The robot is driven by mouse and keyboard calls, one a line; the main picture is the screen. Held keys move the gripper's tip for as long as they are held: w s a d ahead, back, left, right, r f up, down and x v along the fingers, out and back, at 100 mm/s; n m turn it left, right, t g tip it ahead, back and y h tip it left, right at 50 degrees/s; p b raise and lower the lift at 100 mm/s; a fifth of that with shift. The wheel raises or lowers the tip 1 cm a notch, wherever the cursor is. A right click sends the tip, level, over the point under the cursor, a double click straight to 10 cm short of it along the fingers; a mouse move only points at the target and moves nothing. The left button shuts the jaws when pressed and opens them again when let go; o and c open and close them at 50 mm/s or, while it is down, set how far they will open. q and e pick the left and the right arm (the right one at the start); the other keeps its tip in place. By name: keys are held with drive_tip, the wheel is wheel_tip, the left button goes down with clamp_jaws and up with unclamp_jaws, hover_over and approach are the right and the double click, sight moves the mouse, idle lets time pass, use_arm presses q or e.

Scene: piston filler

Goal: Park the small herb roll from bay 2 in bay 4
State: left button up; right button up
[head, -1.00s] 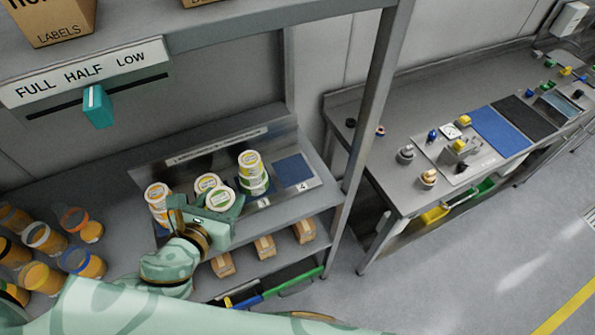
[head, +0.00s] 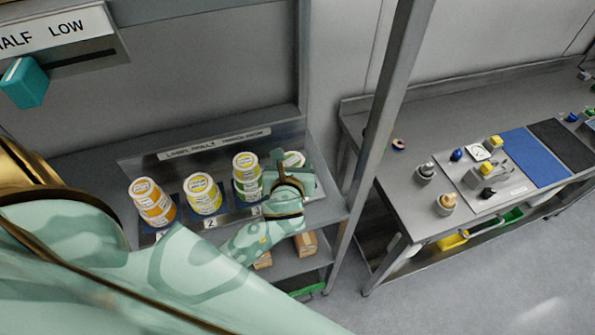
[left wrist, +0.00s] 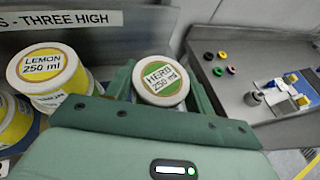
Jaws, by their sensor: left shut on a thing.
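My left gripper (head: 291,168) is shut on the small herb roll (head: 294,158), at the right end of the label-roll shelf, over bay 4. In the left wrist view, the herb roll (left wrist: 160,82) shows its white lid with a green-ringed "HERB 250 ml" label between the two fingers. The gripper hides bay 4's pad, so I cannot tell whether the roll touches it. Bay 2 (head: 211,223) holds a stack with yellow-labelled rolls (head: 202,188). My right gripper is not in view.
Bay 3 is just left of the gripper, with a lemon roll (head: 246,160) on top of green-banded rolls (head: 249,184). Orange-labelled rolls (head: 153,203) stand in bay 1. A steel shelf post (head: 388,110) rises to the right, before a second bench (head: 410,205).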

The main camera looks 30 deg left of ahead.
sight(294, 164)
use_arm(q)
drive_tip(key=w+f, duration=0.1)
drive_tip(key=w+a+f+b, duration=0.1)
drive_tip(key=f, duration=0.1)
drive_tip(key=w+f, duration=0.1)
drive_tip(key=f, duration=0.1)
drive_tip(key=shift+w+a+f, duration=0.1)
drive_tip(key=shift+w+a, duration=0.1)
drive_tip(key=shift+a, duration=0.15)
drive_tip(key=f, duration=0.1)
drive_tip(key=f+b, duration=0.1)
drive_tip(key=f, duration=0.1)
drive_tip(key=shift+w+f+b, duration=0.25)
drive_tip(key=shift+f+b, duration=0.05)
drive_tip(key=shift+r, duration=0.1)
drive_tip(key=o, duration=1)
